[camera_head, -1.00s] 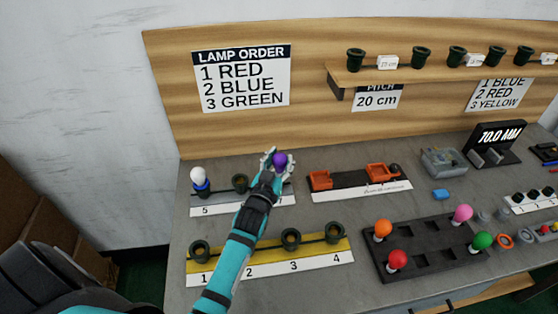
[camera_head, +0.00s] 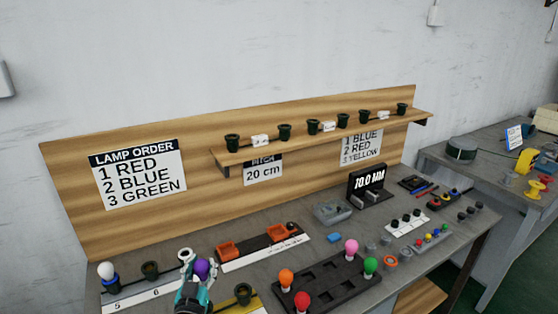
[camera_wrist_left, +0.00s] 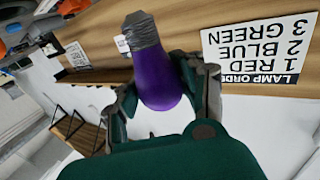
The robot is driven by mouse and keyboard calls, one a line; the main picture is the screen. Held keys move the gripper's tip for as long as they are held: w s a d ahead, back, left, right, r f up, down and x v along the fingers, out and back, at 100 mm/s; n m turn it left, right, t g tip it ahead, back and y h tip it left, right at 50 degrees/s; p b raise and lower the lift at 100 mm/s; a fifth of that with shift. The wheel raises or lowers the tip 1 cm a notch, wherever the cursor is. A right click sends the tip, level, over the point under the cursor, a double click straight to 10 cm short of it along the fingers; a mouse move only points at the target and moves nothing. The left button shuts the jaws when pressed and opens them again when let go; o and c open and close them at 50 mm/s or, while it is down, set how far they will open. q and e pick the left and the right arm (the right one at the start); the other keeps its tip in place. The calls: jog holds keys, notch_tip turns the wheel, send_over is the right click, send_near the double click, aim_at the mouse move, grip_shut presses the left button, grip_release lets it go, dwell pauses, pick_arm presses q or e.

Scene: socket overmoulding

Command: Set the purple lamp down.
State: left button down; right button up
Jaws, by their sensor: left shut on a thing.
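The purple lamp (camera_head: 202,268) is in my left gripper (camera_head: 196,276), above the right end of the white strip marked 5 and 6 (camera_head: 137,299). In the left wrist view the purple bulb (camera_wrist_left: 160,80) sits between the shut fingers of my left gripper (camera_wrist_left: 163,92), and its grey threaded base points away from the palm. The head view does not show whether the lamp touches anything below. The black tray (camera_head: 325,284) holds orange, red, pink and green lamps and has empty recesses. My right gripper is not in view.
Another dark socket (camera_head: 243,293) is on the yellow strip. Orange fixtures (camera_head: 228,250) sit behind to the right. The wooden back panel (camera_head: 70,190) rises behind the bench.

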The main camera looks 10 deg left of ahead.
aim_at(207, 273)
pick_arm(q)
jog(key=shift+m+h, duration=0.4)
jog(key=s, duration=0.1)
jog(key=s+d, duration=0.1)
jog(key=s, duration=0.1)
jog(key=s+d, duration=0.1)
jog(key=s, duration=0.1)
jog(key=shift+s+d+f, duration=0.1)
jog(key=shift+s+f, duration=0.05)
jog(key=s+d+r+h, duration=0.1)
jog(key=s+d+r, duration=0.2)
jog(key=s, duration=0.6)
jog(key=s+d+r, duration=0.3)
jog(key=s+r, duration=0.2)
jog(key=s, duration=0.3)
jog(key=shift+s+d+r+m+h, duration=0.15)
jog(key=shift+s+m+h, duration=0.25)
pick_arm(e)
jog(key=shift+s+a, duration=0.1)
